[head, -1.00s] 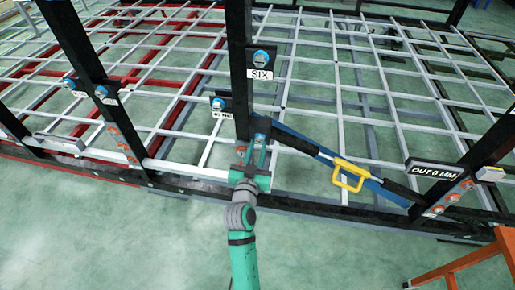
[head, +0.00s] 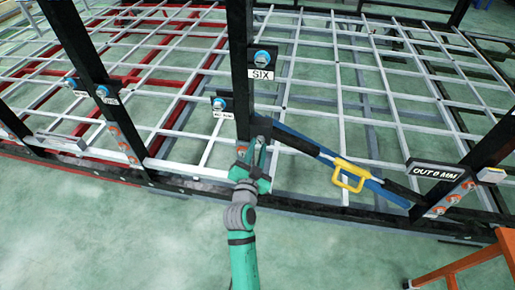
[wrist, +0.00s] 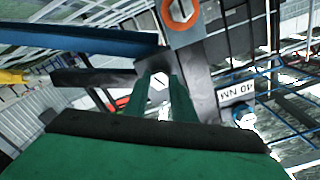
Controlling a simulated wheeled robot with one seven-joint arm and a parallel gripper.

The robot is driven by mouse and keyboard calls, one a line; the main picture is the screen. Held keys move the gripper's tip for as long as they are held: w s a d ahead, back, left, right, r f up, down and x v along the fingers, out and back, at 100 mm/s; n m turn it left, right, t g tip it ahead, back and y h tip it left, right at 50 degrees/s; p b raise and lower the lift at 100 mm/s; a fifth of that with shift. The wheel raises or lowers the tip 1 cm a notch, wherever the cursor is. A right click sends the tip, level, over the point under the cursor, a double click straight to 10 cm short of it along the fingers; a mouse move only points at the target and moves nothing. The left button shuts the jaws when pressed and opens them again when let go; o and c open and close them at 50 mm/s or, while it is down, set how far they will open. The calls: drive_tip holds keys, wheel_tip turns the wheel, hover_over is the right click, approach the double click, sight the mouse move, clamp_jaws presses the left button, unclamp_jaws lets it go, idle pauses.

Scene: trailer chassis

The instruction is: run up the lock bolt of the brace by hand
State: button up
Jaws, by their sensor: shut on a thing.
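The brace (head: 320,153) is a blue bar with black sleeves and a yellow handle (head: 349,175), sloping from the middle black post down to the right post. In the wrist view its blue bar (wrist: 80,41) crosses the upper left. The lock bolt (wrist: 158,84) has a pale hex head with a dark line across it and shows between my fingers, in front of a dark bracket. My gripper (head: 255,152) is at the brace's left end, its green fingers (wrist: 171,98) shut on the bolt head. In the head view the bolt is hidden by the gripper.
A display reading "OUT 0 MM" (head: 437,172) is on the right post. An orange stand (head: 470,262) is at lower right.

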drive_tip(key=shift+a, duration=0.1)
drive_tip(key=o, duration=1.1)
drive_tip(key=shift+c, duration=0.2)
drive_tip(key=s+a, duration=0.2)
drive_tip(key=s, duration=0.8)
drive_tip(key=shift+s, duration=0.3)
drive_tip(key=shift+s+f, duration=0.1)
drive_tip(key=shift+s, duration=0.1)
drive_tip(key=s+f+n+g+y, duration=0.1)
drive_tip(key=s+f+n+y, duration=0.3)
drive_tip(key=s, duration=0.9)
drive_tip(key=s+f+n+g, duration=0.15)
drive_tip(key=s+f, duration=0.45)
drive_tip(key=s, duration=0.6)
drive_tip(key=s+d+r+n, duration=0.2)
drive_tip(key=s+d+r, duration=0.1)
drive_tip(key=s, duration=0.8)
drive_tip(key=shift+h, duration=0.4)
